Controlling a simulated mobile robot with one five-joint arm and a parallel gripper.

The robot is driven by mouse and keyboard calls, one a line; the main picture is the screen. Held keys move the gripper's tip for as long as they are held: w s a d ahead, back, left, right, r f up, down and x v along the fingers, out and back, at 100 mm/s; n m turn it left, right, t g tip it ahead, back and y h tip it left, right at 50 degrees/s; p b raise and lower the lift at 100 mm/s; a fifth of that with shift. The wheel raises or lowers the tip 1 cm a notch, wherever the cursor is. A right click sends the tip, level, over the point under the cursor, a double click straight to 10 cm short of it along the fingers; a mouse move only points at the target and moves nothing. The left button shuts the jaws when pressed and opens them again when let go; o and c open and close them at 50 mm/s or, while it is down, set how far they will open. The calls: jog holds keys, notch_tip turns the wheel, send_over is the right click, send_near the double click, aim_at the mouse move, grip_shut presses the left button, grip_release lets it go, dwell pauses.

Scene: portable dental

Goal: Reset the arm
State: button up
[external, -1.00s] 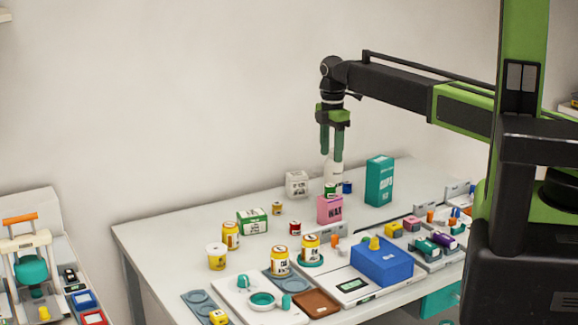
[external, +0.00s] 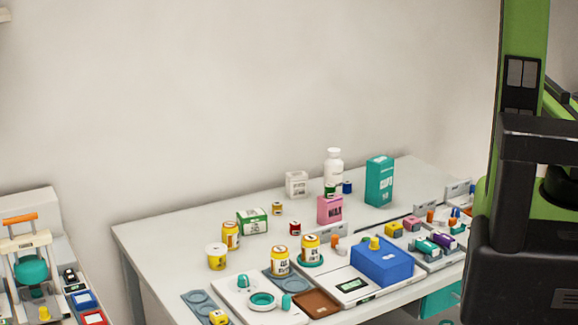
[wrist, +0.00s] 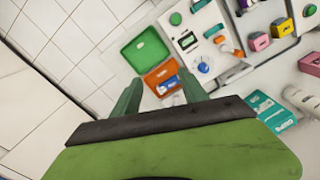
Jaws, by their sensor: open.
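My gripper (wrist: 161,92) shows in the wrist view with its two green fingers spread apart and nothing between them. It is open. In the external view my gripper and forearm are out of sight; only my dark and green column shows at the right.
The white table (external: 160,235) holds a white bottle (external: 333,167), a teal box (external: 379,181), a pink box (external: 329,209), a blue box (external: 382,264) and several yellow jars. A second station (external: 38,265) stands at the left. The air above the table is clear.

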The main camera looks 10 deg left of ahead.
jog(key=s+d+m, duration=0.3)
jog(key=d+m, duration=0.1)
jog(key=d, duration=0.4)
jog(key=shift+s+m, duration=0.3)
jog(key=shift+d+f, duration=0.1)
jog(key=shift+f, duration=0.05)
notch_tip(320, 180, down, 6)
jog(key=b, duration=0.6)
